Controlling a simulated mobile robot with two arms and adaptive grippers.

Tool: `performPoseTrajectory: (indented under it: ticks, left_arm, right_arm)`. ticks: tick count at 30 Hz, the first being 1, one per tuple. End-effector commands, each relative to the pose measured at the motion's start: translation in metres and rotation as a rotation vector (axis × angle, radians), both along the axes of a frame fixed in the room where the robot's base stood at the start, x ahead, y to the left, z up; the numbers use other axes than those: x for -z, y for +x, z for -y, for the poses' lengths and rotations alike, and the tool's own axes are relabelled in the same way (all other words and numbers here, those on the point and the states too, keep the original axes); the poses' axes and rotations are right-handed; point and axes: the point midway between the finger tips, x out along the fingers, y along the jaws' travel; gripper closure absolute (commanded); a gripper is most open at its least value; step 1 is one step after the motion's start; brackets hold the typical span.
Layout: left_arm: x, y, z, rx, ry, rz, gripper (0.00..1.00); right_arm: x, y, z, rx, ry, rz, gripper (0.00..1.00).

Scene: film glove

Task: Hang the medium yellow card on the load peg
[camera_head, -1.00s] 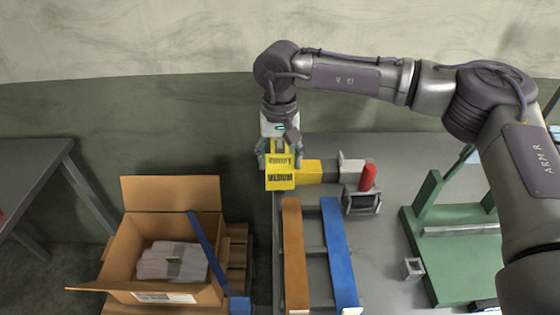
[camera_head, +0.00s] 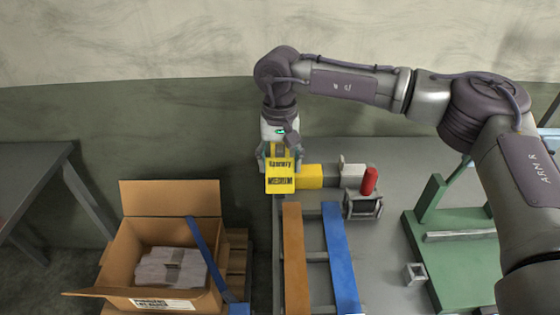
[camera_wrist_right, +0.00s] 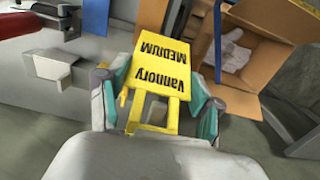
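The medium yellow card (camera_head: 280,178), printed "Vannory MEDIUM", is at my right gripper (camera_head: 280,150) in the head view. In the right wrist view the card (camera_wrist_right: 158,72) lies face up, and its narrower forked end sits between the teal finger pads of the right gripper (camera_wrist_right: 158,105). The gripper is shut on it. A yellow block (camera_head: 310,176) shows just right of the card in the head view. I cannot make out the load peg clearly; the card and gripper may hide it. My left gripper is not in view.
A red cylinder (camera_head: 369,181) stands right of the yellow block. Orange (camera_head: 295,258) and blue (camera_head: 340,258) strips lie in front. An open cardboard box (camera_head: 122,270) with grey contents (camera_head: 172,267) is at lower left. A green fixture (camera_head: 450,260) stands at right.

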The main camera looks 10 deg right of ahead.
Motion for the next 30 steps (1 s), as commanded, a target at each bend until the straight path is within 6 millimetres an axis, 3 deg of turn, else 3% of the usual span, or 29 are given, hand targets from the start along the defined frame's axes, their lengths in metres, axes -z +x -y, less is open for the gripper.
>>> performPoseTrajectory:
  ticks: [1,5,17,20,30]
  left_arm:
    - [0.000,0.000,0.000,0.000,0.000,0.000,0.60]
    - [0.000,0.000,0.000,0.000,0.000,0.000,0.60]
    - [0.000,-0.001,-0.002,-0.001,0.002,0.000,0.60]
    - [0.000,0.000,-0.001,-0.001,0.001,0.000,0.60]
    - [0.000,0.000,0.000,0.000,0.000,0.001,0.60]
  right_arm:
    - [0.000,0.000,0.000,0.000,0.000,0.000,0.26]
    - [0.000,0.000,0.000,0.000,0.000,0.000,0.05]
    - [-0.005,0.001,0.000,0.000,0.001,0.002,0.05]
    - [-0.017,0.001,0.000,0.001,0.000,0.003,0.05]
    - [-0.087,0.003,-0.001,0.001,0.001,0.003,0.05]
